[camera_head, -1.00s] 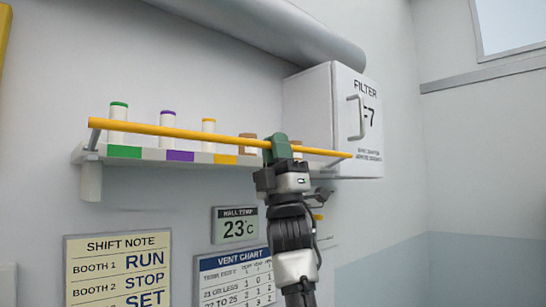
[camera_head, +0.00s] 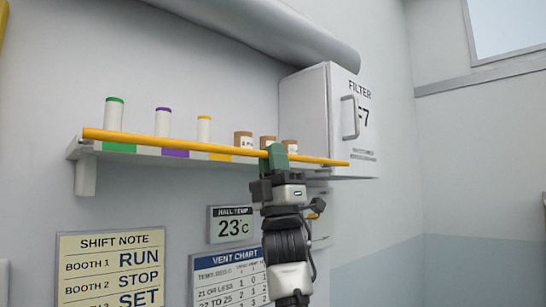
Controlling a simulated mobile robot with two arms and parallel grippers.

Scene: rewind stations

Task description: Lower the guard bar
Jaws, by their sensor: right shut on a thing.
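The guard bar (camera_head: 180,140) is a long yellow rod running along the front of a white wall shelf (camera_head: 85,150). It slopes slightly down to the right and now sits low, level with the shelf's front edge. My right gripper (camera_head: 275,158) is shut on the bar right of its middle, with green pieces at the grip. My left gripper is not in view.
On the shelf stand white rolls with a green (camera_head: 114,112), a purple (camera_head: 162,122) and a yellow (camera_head: 204,129) top, and several brown-topped jars (camera_head: 243,139). A white filter cabinet (camera_head: 305,110) is at the right. Below hang a thermometer display (camera_head: 232,225), a shift note (camera_head: 110,270) and a vent chart (camera_head: 228,278).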

